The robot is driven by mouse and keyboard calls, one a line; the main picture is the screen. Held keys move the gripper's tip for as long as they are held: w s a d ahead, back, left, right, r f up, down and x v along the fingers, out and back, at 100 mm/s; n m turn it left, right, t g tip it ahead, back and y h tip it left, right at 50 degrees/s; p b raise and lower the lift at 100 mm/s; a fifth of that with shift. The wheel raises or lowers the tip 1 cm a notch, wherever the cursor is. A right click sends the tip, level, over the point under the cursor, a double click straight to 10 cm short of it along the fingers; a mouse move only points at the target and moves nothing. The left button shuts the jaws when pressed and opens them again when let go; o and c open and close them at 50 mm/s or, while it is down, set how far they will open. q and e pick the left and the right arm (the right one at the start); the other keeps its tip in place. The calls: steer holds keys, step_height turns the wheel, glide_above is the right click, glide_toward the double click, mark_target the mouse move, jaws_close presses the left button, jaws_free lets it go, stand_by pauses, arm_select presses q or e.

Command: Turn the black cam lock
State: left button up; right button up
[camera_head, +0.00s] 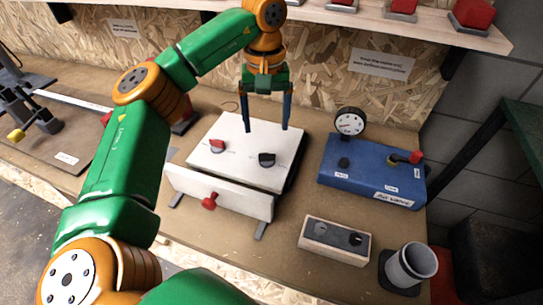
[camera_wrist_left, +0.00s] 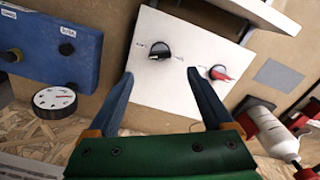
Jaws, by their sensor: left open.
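The black cam lock (camera_head: 267,160) sits on the white sloped top of a box (camera_head: 235,140). A red lock (camera_head: 218,146) is on the same top, to its left. My left gripper (camera_head: 267,129) is open and empty above the top, its fingers pointing down, just behind the black lock in the head view. In the left wrist view the black cam lock (camera_wrist_left: 160,51) lies beyond the fingertips, between them and nearer the left one. The red lock (camera_wrist_left: 218,73) shows close to the right finger. No contact with either lock is visible. My right gripper is not in view.
A blue box (camera_head: 372,170) with a round gauge (camera_head: 349,122) stands at the right. The white box has a front panel with a red knob (camera_head: 209,201). An overhead shelf (camera_head: 420,22) runs along the back.

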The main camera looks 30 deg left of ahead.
mark_target(267, 155)
arm_select(q)
step_height(267, 155, down, 3)
steer(key=shift+s+r+b, duration=0.15)
steer(key=shift+b, duration=0.55)
step_height(267, 155, down, 7)
steer(key=shift+r+p, duration=0.1)
steer(key=shift+p, duration=0.4)
jaws_close()
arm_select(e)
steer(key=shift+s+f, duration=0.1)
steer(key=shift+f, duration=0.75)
